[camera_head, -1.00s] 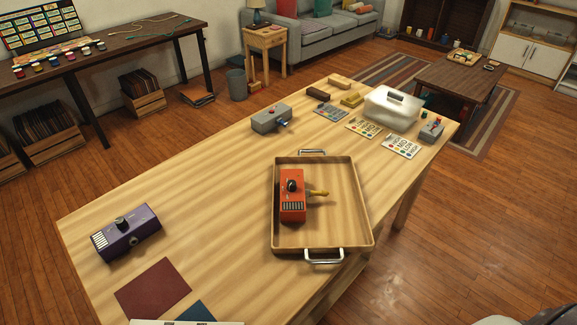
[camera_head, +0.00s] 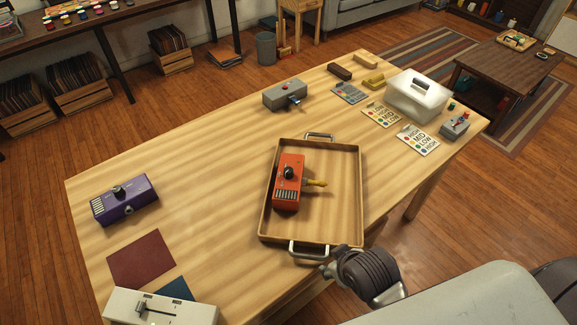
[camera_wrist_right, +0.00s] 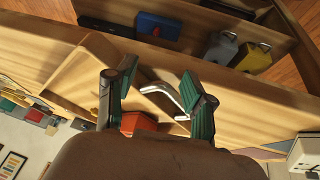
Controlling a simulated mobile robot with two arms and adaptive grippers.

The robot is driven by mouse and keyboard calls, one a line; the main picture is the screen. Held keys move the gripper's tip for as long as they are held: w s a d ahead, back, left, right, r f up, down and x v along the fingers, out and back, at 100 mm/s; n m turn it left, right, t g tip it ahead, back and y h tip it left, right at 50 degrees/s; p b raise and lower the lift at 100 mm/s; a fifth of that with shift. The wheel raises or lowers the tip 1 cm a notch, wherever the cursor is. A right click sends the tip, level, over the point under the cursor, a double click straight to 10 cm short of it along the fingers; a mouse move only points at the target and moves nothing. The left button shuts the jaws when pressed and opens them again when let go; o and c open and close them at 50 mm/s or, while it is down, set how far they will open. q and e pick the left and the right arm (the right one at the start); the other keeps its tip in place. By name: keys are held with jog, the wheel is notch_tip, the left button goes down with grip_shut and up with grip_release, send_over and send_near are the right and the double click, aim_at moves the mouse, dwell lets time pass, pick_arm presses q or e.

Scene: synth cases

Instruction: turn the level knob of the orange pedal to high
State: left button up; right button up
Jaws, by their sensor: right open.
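The orange pedal (camera_head: 289,183) lies in the wooden tray (camera_head: 345,215) on the table. Its black knob (camera_head: 288,172) is on the upper face, above a striped panel; the knob's setting is too small to read. My right gripper (camera_head: 331,268) is beside the tray's near handle, apart from the pedal. In the right wrist view my right gripper (camera_wrist_right: 157,78) is open, with the tray's handle (camera_wrist_right: 165,92) showing between its fingers. The orange pedal (camera_wrist_right: 138,122) is partly hidden there. My left gripper is not in view.
A purple pedal (camera_head: 124,199) stands at left and a grey pedal (camera_head: 285,95) at the back. A white slider box (camera_head: 160,308) is at the near edge. Label cards (camera_head: 418,140) and a white bin (camera_head: 418,95) are at right.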

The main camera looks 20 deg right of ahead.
jog(key=w+r, duration=0.1)
jog(key=r, duration=0.1)
jog(key=w+r+t, duration=0.1)
jog(key=w+r, duration=0.1)
jog(key=w+r+n+t, duration=0.1)
jog(key=r, duration=0.1)
jog(key=shift+w+a, duration=0.1)
jog(key=shift+w, duration=0.15)
jog(key=w+a+r+n+t+y, duration=0.1)
jog(key=w+a+r+n+t, duration=0.35)
jog(key=w+r, duration=0.4)
jog(key=w+a+r+n+t+y, duration=0.2)
jog(key=w+a+r+n+t, duration=0.3)
jog(key=w+r, duration=0.35)
jog(key=a+r+n+g+y, duration=0.2)
jog(key=a+r+n+y, duration=0.3)
jog(key=a+n+y, duration=0.4)
jog(key=a+r+n+g+y, duration=0.2)
jog(key=a+r+n+y, duration=0.35)
jog(key=n, duration=0.65)
jog(key=n+g+h, duration=1.3)
jog(key=n+h, duration=0.4)
jog(key=n, duration=0.2)
send_near(289, 170)
notch_tip(289, 170, down, 9)
jog(key=p, duration=0.2)
jog(key=shift+a+f+p, duration=0.15)
jog(key=shift+f+p, duration=0.05)
jog(key=shift+p, duration=0.15)
